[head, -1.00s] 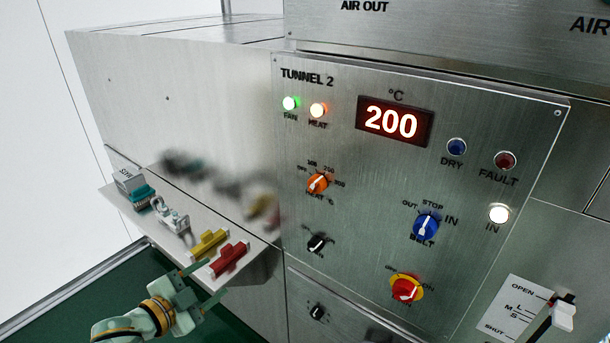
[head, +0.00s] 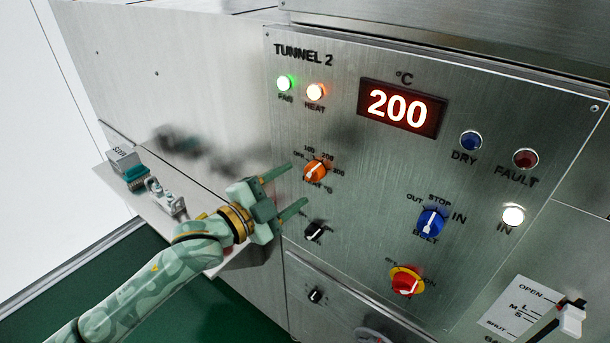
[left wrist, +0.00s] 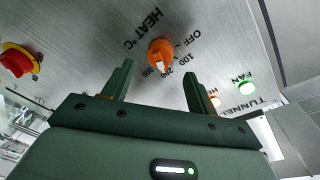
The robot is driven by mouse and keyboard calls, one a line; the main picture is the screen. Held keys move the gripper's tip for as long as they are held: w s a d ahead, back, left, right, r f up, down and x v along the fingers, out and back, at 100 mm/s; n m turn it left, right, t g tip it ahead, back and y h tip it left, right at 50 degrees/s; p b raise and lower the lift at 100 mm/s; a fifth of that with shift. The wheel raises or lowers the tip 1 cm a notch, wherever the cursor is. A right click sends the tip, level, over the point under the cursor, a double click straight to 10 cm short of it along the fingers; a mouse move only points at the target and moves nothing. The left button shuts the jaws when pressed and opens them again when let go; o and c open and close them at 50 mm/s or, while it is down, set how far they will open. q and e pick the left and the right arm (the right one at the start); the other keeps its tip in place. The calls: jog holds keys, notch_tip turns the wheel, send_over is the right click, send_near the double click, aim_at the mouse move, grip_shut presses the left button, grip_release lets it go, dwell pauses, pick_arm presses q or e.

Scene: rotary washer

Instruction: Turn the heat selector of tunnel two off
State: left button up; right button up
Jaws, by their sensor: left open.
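The heat selector is an orange knob (head: 316,170) on the Tunnel 2 panel (head: 360,210), with marks OFF, 100, 200 and 300 around it. The display (head: 402,108) reads 200, and the heat lamp (head: 315,92) glows. My left gripper (head: 298,188) is open, its fingers pointing at the panel just left of the orange knob. In the left wrist view the orange knob (left wrist: 161,52) lies ahead of and between the two open fingers, not touched by them. Its white pointer seems to be near 200. My right gripper is not in view.
A black knob (head: 315,231) sits below the heat selector. A blue belt knob (head: 431,222) and a red-yellow switch (head: 407,281) are to the right. A shelf (head: 142,200) with small items stands at left.

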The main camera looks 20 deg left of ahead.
aim_at(308, 177)
pick_arm(q)
jog(key=x, duration=0.5)
jog(key=shift+s, duration=0.1)
jog(key=c, duration=1)
